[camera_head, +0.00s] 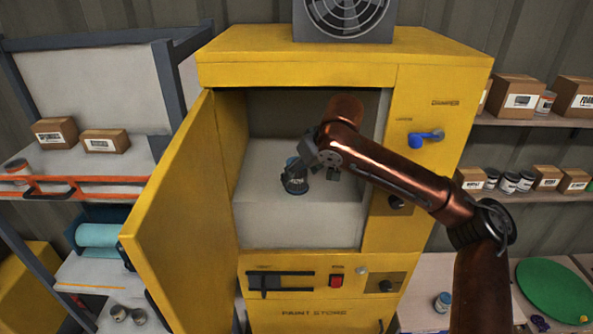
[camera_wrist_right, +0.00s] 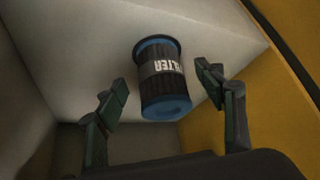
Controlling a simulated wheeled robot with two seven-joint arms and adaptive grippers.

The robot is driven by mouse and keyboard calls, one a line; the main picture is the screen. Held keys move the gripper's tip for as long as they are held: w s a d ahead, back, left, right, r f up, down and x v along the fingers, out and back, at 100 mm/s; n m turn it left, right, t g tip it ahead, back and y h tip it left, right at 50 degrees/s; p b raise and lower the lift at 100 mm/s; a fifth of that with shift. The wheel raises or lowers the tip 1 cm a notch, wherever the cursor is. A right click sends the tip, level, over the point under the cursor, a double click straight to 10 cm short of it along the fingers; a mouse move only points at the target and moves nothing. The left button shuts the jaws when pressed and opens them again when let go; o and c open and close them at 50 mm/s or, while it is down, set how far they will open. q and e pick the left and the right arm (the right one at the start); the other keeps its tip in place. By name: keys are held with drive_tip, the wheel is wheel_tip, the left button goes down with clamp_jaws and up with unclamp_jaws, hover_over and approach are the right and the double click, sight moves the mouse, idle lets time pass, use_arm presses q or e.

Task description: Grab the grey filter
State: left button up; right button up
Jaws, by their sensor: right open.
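The filter (camera_head: 293,186) stands upright on the pale floor inside the open yellow cabinet (camera_head: 334,68). It is a dark ribbed cylinder with blue ends and a grey label band; in the right wrist view the filter (camera_wrist_right: 161,97) shows the lettering "FILTER". My right gripper (camera_head: 313,170) reaches into the cabinet from the right, close to the filter and partly in front of it. In the right wrist view its two open fingers (camera_wrist_right: 164,82) are spread, with the filter beyond and between them, not gripped. My left gripper is not in view.
The cabinet door (camera_head: 182,190) stands open on the left. A grey fan unit (camera_head: 343,30) sits on top. A blue handle (camera_head: 426,136) is on the cabinet's right front. Shelves with boxes flank both sides. The cabinet floor around the filter is clear.

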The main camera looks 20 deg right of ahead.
drive_tip(key=w+p, duration=0.1)
drive_tip(key=w+a, duration=0.1)
drive_tip(key=shift+w+r+p, duration=0.15)
drive_tip(key=shift+w+p, duration=0.2)
drive_tip(key=shift+p, duration=0.05)
drive_tip(key=p+x, duration=0.2)
drive_tip(key=x, duration=0.1)
drive_tip(key=shift+w+a, duration=0.1)
drive_tip(key=shift+w, duration=0.3)
drive_tip(key=shift+s+f, duration=0.1)
drive_tip(key=shift+f, duration=0.15)
drive_tip(key=shift+c, duration=0.3)
drive_tip(key=c, duration=0.8)
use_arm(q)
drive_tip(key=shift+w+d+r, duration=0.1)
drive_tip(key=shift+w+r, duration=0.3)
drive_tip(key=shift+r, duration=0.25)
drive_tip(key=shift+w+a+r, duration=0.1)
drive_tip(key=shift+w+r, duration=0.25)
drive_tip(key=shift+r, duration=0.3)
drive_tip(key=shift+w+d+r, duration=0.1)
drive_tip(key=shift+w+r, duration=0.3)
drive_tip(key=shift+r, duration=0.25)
use_arm(e)
drive_tip(key=c, duration=0.7)
drive_tip(key=shift+o, duration=0.2)
